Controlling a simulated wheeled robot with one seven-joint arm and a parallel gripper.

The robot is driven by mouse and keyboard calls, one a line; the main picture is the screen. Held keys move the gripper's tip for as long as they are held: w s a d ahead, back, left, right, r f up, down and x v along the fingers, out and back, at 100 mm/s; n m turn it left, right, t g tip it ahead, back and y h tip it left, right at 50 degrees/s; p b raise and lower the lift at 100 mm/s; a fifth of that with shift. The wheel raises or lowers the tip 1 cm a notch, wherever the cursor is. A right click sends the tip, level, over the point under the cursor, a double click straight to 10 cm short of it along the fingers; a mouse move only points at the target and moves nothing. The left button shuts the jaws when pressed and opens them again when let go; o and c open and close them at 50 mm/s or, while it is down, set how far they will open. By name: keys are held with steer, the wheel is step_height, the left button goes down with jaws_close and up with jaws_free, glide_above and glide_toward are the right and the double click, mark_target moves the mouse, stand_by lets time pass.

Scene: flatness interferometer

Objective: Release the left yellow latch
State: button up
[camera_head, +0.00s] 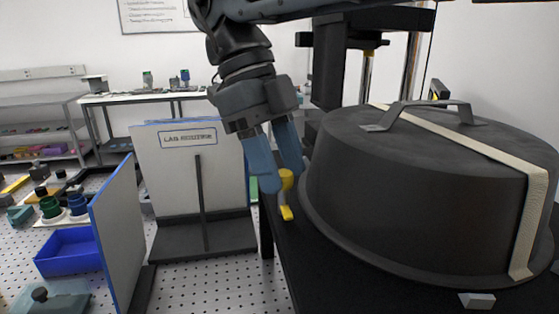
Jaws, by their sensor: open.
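The left yellow latch (286,188) stands at the left edge of the black table, beside the large dark round cover (400,165). Its lower yellow tab (286,213) points toward the front. My gripper (280,182) reaches down from above with two blue fingers. The fingers are apart, one to the left of the latch and one behind or above it. The left fingertip partly overlaps the latch, and I cannot tell whether it touches.
The cover has a grey handle (425,110) and a cream strap (500,155) over it. A panel marked with a lab sign (175,180) stands left of the table. A blue bin (68,252) and a second panel (115,235) are farther left.

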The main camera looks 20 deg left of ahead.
steer(key=shift+r, duration=0.1)
steer(key=b+v, duration=0.1)
steer(key=v, duration=0.6)
steer(key=shift+r, duration=0.3)
steer(key=shift+a, duration=0.1)
